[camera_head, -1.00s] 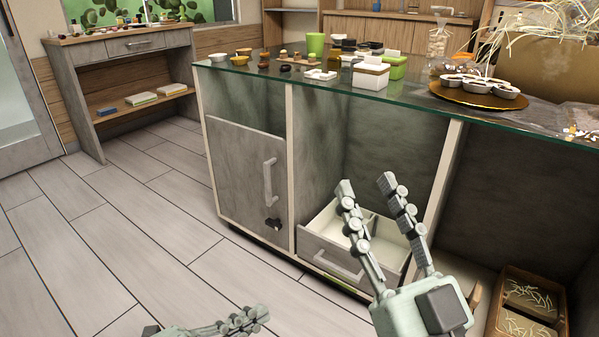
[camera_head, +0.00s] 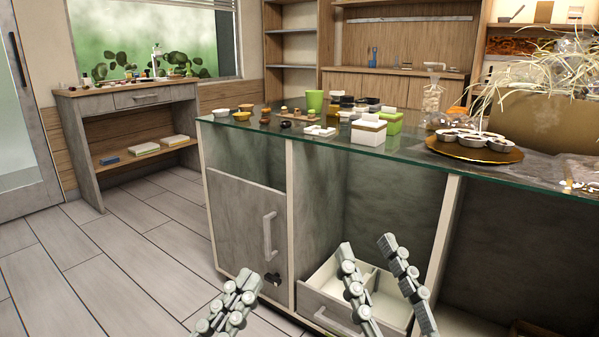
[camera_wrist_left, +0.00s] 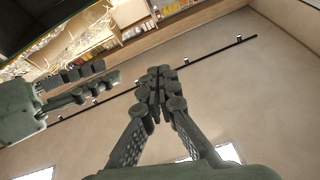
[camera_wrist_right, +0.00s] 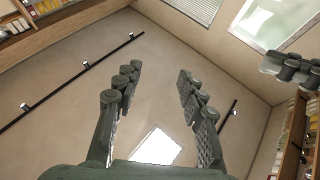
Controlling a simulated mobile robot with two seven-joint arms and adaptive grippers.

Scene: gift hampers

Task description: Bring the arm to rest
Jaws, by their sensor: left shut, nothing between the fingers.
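My left gripper (camera_head: 240,292) is at the bottom of the head view, in front of the grey cabinet door. Its fingers are together and empty; they also show closed in the left wrist view (camera_wrist_left: 158,80). My right gripper (camera_head: 366,246) stands in front of the open drawer, its two fingers apart with nothing between them. The right wrist view also shows these fingers (camera_wrist_right: 158,80) spread and pointing up toward the ceiling. Both grippers are clear of the glass counter (camera_head: 400,148); whether the right fingers touch the drawer cannot be told.
The open drawer (camera_head: 334,317) juts from the counter below the right gripper. A side desk (camera_head: 128,98) is at the left. The floor between is clear.

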